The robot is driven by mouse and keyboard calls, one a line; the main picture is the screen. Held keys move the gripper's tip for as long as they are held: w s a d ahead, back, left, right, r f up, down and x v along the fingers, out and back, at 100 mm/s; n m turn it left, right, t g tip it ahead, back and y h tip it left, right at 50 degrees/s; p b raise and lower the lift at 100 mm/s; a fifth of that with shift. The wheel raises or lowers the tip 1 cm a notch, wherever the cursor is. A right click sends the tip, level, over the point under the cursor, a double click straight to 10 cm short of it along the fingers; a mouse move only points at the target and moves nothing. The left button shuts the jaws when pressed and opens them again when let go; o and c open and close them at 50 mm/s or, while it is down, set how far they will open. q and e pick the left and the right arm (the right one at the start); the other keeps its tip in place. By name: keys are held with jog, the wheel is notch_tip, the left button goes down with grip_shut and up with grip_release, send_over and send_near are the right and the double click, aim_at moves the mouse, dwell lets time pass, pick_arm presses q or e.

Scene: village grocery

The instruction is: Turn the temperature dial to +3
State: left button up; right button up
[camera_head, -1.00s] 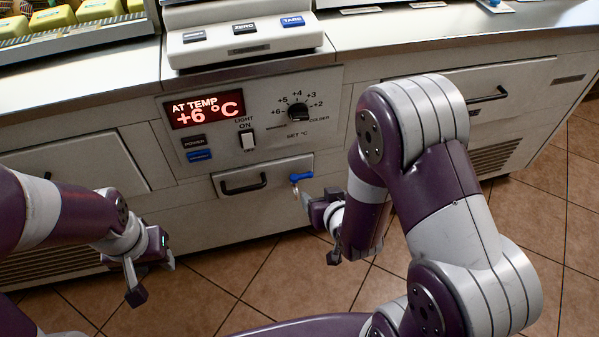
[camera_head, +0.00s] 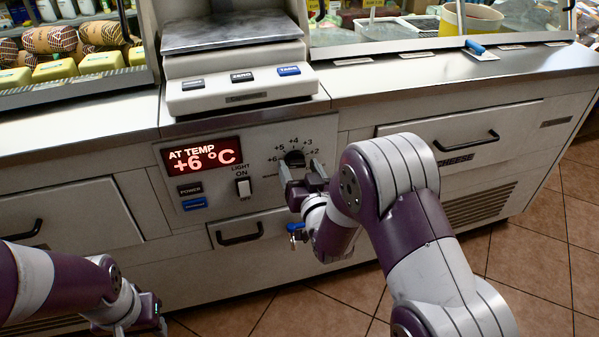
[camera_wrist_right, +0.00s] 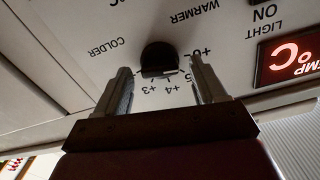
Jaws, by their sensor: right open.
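The black temperature dial (camera_head: 294,157) sits on the counter's front panel, inside a ring of marks from +2 to +6. It also shows in the right wrist view (camera_wrist_right: 158,56), between my finger tips and apparently not clamped. My right gripper (camera_head: 302,170) is open in front of the dial, a finger on each side; it also shows in the right wrist view (camera_wrist_right: 160,67). Contact cannot be told. The dial's pointer setting is unclear. The red display (camera_head: 202,157) reads AT TEMP +6 °C. My left gripper (camera_head: 138,318) is low at left, its fingers cut off by the frame.
A light switch (camera_head: 243,188) and the power buttons (camera_head: 190,189) are left of the dial. A blue-headed key (camera_head: 296,227) sticks out below my right gripper, near a drawer handle (camera_head: 239,234). A scale (camera_head: 238,92) stands on the counter above.

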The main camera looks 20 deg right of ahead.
jog(key=shift+w, duration=0.25)
jog(key=c, duration=1.1)
jog(key=shift+o, duration=0.2)
jog(key=m, duration=0.5)
jog(key=shift+m, duration=0.4)
jog(key=m, duration=0.6)
jog(key=shift+f+b, duration=0.15)
jog(key=shift+b, duration=0.25)
jog(key=m, duration=0.6)
jog(key=shift+f+m, duration=0.1)
jog(key=shift+m, duration=0.3)
jog(key=m, duration=0.4)
jog(key=shift+m+b, duration=0.35)
jog(key=shift+m, duration=0.35)
